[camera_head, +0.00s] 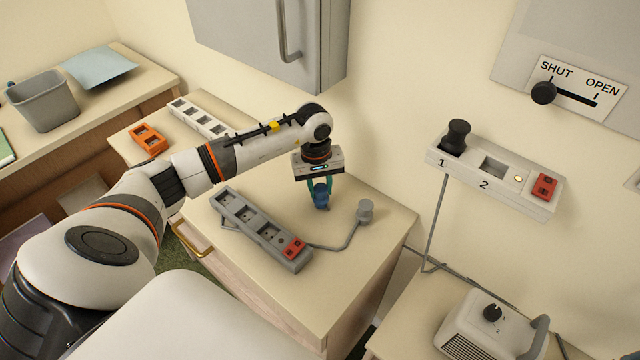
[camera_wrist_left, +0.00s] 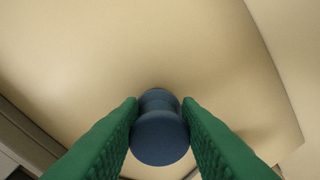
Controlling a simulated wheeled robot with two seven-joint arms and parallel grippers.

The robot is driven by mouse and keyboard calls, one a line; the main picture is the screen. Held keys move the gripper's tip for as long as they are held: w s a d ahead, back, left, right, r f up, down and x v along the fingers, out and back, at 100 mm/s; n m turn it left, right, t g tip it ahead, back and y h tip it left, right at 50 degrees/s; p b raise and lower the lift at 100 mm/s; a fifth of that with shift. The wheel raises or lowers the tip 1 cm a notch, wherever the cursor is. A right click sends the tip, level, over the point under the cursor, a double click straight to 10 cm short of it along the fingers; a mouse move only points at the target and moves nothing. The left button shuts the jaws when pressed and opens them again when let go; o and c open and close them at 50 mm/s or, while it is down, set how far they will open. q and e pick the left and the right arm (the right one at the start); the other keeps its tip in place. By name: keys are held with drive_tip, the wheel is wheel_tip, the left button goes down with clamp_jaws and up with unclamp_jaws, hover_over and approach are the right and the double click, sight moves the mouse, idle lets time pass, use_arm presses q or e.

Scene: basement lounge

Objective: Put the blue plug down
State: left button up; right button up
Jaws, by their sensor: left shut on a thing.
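The blue plug (camera_head: 321,198) is held between the green fingers of my left gripper (camera_head: 319,187). In the left wrist view the round blue plug (camera_wrist_left: 160,130) sits between the two green fingertips (camera_wrist_left: 160,115), which touch it on both sides. The gripper points down over the cabinet top (camera_head: 350,275), behind the grey power strip. I cannot tell whether the plug touches the surface. My right gripper does not show.
A grey power strip (camera_head: 245,215) with a red switch lies in front of the gripper. A grey plug (camera_head: 365,211) on a cord stands to the right. A wall cabinet (camera_head: 250,40) hangs above. The cabinet top's front right part is clear.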

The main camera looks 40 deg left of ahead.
sight(316, 186)
use_arm(q)
drive_tip(key=shift+f, duration=0.2)
drive_tip(key=o, duration=1.1)
drive_tip(key=shift+r, duration=0.1)
drive_tip(key=shift+r, duration=0.4)
drive_tip(key=r+b, duration=0.1)
drive_tip(key=r, duration=0.2)
drive_tip(key=r+b, duration=0.1)
drive_tip(key=r, duration=0.3)
drive_tip(key=r+b, duration=0.1)
drive_tip(key=r, duration=0.3)
drive_tip(key=shift+s+a+r, duration=0.25)
drive_tip(key=shift+s+a, duration=0.05)
drive_tip(key=shift+a, duration=0.1)
drive_tip(key=shift+s+f, duration=0.1)
